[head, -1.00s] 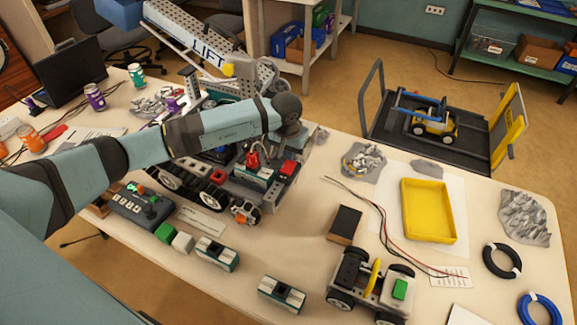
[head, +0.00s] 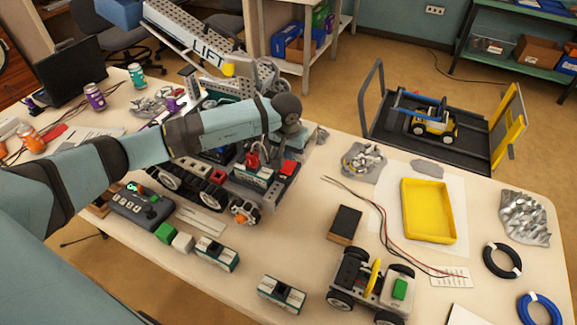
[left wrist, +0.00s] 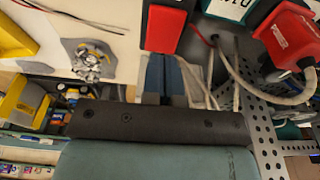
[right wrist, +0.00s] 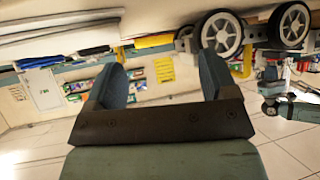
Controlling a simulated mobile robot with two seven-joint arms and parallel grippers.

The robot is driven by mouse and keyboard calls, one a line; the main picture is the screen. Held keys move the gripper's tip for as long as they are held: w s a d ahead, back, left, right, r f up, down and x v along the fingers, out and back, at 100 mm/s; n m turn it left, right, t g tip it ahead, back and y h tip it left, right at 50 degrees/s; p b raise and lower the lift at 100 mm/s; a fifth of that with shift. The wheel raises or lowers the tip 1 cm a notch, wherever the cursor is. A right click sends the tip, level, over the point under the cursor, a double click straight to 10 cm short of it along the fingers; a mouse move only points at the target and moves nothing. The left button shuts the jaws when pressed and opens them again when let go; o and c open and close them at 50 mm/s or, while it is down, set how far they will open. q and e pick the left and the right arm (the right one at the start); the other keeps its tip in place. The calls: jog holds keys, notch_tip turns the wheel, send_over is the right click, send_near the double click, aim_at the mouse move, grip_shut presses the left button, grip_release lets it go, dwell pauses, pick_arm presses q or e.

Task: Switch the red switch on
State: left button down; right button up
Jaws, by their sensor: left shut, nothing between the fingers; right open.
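The red switch (head: 288,168) is a red rocker in a dark housing on the robot vehicle on the table. It also shows at the top of the left wrist view (left wrist: 165,30). I cannot tell whether it is on or off. My left gripper (left wrist: 164,58) is shut and empty, its blue fingertips right at the near edge of the switch; I cannot tell whether they touch it. In the head view its fingers are mostly hidden below the wrist. My right gripper (right wrist: 160,75) is open and empty, out of the head view, below a wheeled vehicle.
A red connector (head: 252,161) with cables sits left of the switch; its cables also pass close in the left wrist view. A LIFT arm (head: 205,52) rises behind. A yellow tray (head: 428,238), a small wheeled cart (head: 346,280) and a grey control box (head: 140,206) stand around.

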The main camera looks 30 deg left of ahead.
pick_arm(q)
jog(key=shift+f, duration=0.3)
pick_arm(e)
jog(key=shift+f, duration=0.4)
pick_arm(q)
jog(key=shift+f+b, duration=1)
jog(key=shift+b, duration=0.1)
pick_arm(e)
jog(key=shift+f, duration=0.7)
pick_arm(q)
jog(key=shift+r, duration=0.1)
jog(key=shift+r+p, duration=0.7)
jog(key=shift+r, duration=0.9)
pick_arm(e)
jog(key=shift+s+r, duration=0.1)
jog(key=shift+r, duration=0.35)
pick_arm(q)
jog(key=shift+r+p, duration=0.65)
jog(key=shift+r, duration=1.2)
pick_arm(e)
jog(key=shift+r, duration=0.95)
jog(key=shift+f, duration=0.25)
